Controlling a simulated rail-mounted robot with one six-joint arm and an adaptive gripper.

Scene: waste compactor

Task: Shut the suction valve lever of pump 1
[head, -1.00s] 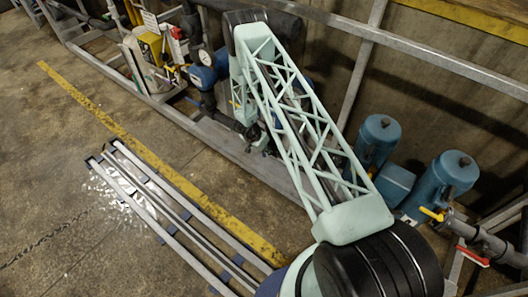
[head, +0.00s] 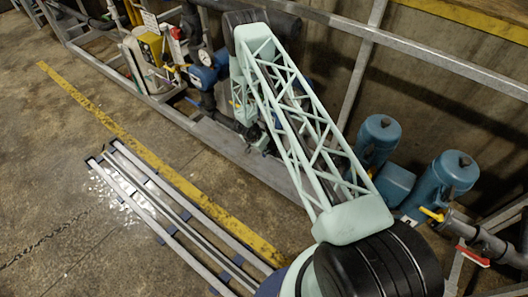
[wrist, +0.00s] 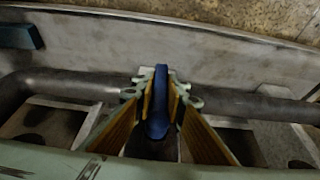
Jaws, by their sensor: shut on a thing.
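In the wrist view, my gripper (wrist: 160,84) has its two yellow-padded fingers closed on either side of a narrow blue lever (wrist: 157,115). The lever stands lengthwise between the pads, above a dark horizontal pipe (wrist: 75,84). The valve body under it is mostly hidden by the fingers and the lever. In the head view, my pale green lattice arm reaches to the pipework along the wall. There the gripper end is small, and the lever cannot be made out.
Blue pump units (head: 447,180) stand at the right, with a yellow lever (head: 432,214) and a red lever (head: 472,257) close by. A grey frame rail (head: 205,137) runs along the pipework. Metal bars (head: 165,205) lie on the floor beside the yellow line.

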